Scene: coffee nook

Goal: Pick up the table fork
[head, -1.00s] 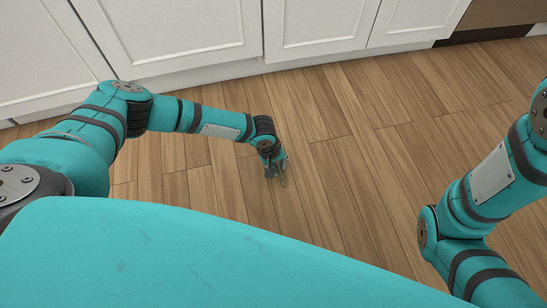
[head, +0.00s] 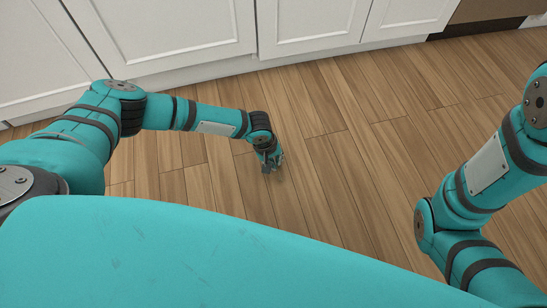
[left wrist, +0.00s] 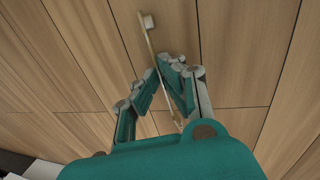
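The table fork (left wrist: 147,24) shows in the left wrist view as a long, thin, pale golden piece with a lighter, wider far end. It runs down between my left gripper's fingers, and the fingers hide part of it. My left gripper (left wrist: 158,71) has its fingertips drawn close together on either side of the fork's shaft, and looks shut on it. In the head view my left gripper (head: 271,167) is low over the wooden floor, and the fork cannot be made out there. My right arm shows at the right, but its gripper is out of view.
White cabinets (head: 170,35) line the back, with their base edge behind my left gripper. The wooden floor (head: 340,160) is clear around the gripper and between my two arms. A brown panel (head: 495,10) stands at the top right.

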